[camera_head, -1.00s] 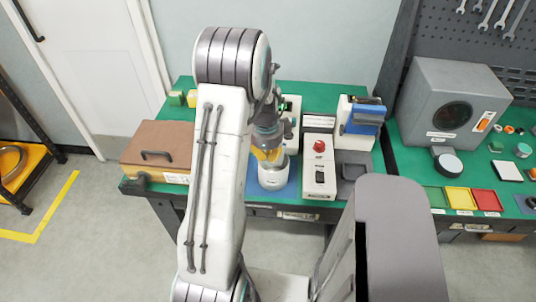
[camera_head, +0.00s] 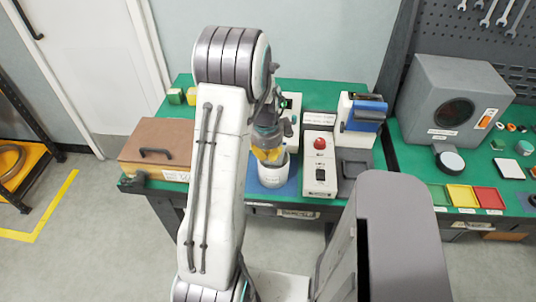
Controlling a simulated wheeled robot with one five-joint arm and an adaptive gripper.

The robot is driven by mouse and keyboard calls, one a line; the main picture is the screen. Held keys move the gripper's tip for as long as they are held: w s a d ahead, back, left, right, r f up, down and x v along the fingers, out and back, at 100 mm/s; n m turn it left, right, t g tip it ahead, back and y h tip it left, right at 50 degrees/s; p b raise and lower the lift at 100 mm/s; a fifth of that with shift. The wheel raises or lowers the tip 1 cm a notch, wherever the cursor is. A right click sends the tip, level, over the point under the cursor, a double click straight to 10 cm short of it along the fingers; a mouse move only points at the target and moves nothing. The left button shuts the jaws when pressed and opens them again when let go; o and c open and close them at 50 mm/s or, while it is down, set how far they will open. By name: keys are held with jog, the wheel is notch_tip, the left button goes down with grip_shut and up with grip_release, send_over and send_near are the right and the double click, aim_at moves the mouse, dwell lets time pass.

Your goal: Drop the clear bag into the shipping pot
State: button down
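The white pot (camera_head: 273,174) stands upright on a blue mat (camera_head: 289,187) near the front edge of the green bench. My gripper (camera_head: 269,155), with yellow fingertips, points down just above the pot's open top, and its tips overlap the rim in this view. I cannot make out the clear bag, either between the fingertips or inside the pot. The fingers are too small and too overlapped to show whether they are open or shut.
A white box with a red button (camera_head: 320,144) stands close right of the pot. Right of it are a dark tray (camera_head: 354,166) and a blue-topped device (camera_head: 367,112). A brown lidded box (camera_head: 156,148) is at left. A grey machine (camera_head: 447,99) stands further right.

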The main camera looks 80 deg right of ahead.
jog(key=shift+r, duration=0.1)
jog(key=c, duration=1.3)
grip_release()
jog(key=shift+c, duration=0.2)
notch_tip(320, 180, up, 8)
jog(key=p, duration=0.5)
